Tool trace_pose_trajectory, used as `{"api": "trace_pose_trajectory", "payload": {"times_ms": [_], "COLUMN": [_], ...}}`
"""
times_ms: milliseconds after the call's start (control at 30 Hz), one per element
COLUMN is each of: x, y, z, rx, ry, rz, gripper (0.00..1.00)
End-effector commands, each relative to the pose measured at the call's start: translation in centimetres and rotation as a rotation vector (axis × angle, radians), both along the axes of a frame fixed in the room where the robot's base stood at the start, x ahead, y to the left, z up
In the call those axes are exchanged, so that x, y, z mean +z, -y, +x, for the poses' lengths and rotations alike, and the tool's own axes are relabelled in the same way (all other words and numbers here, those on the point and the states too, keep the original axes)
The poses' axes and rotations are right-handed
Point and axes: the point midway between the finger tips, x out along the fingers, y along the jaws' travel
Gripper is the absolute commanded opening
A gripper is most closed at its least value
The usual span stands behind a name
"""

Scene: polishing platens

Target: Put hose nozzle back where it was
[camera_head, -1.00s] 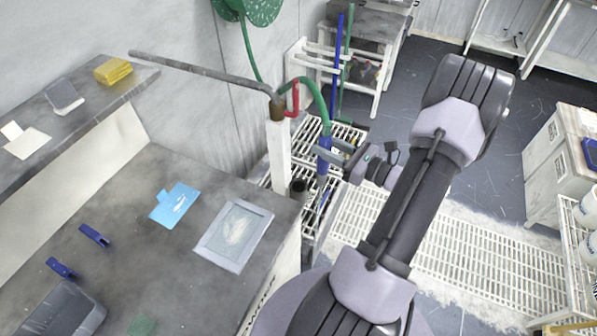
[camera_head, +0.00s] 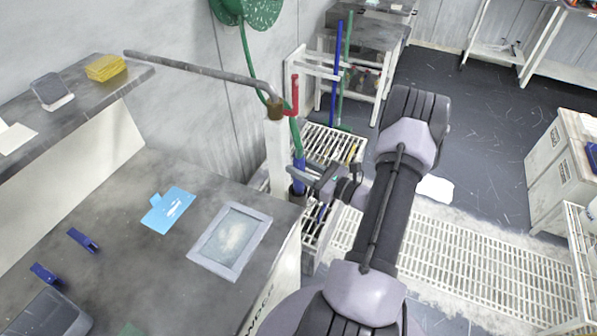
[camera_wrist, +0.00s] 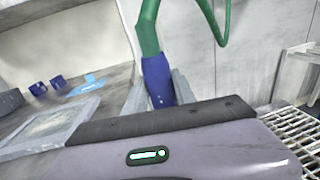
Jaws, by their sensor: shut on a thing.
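The hose nozzle (camera_head: 299,170) is blue, on the end of a green hose (camera_head: 295,135) that runs up past the pipe post. My gripper (camera_head: 312,180) is shut on the nozzle and holds it upright beside the white post. In the wrist view the blue nozzle (camera_wrist: 158,82) stands between the two grey fingers (camera_wrist: 158,92), with the hose rising from its top. A dark cup-like holder (camera_head: 298,188) shows just below the nozzle by the post. Whether the nozzle's lower end is inside it is hidden.
A white post (camera_head: 277,155) with a grey pipe and red handle (camera_head: 294,95) stands close left of the nozzle. The grey bench (camera_head: 120,240) carries a framed plate (camera_head: 230,240) and a blue card (camera_head: 168,209). White slatted racks (camera_head: 335,143) stand behind.

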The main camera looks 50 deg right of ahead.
Motion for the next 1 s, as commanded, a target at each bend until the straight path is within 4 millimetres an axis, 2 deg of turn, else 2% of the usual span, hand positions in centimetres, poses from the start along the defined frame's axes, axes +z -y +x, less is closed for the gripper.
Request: {"api": "trace_pose_trajectory", "payload": {"times_ms": [33, 233, 367, 400, 500, 767, 867, 1000], "x": [-1.1, -0.7, -1.1, -1.1, -1.0, -1.0, -0.4, -0.5], "y": [-0.1, -0.1, -0.1, -0.1, -0.1, -0.1, -0.1, 0.3], "z": [0.3, 0.4, 0.4, 0.4, 0.4, 0.4, 0.4, -2.2], "rx": [0.001, 0.001, 0.001, 0.001, 0.001, 0.001, 0.001, -0.004], "ry": [0.001, 0.0, 0.0, 0.0, 0.0, 0.0, 0.0, -0.001], "rz": [0.0, -0.001, -0.001, 0.0, -0.001, 0.0, -0.001, 0.0], "gripper": [0.0, 0.0, 0.0, 0.36, 0.54, 0.54, 0.54, 0.54]}}
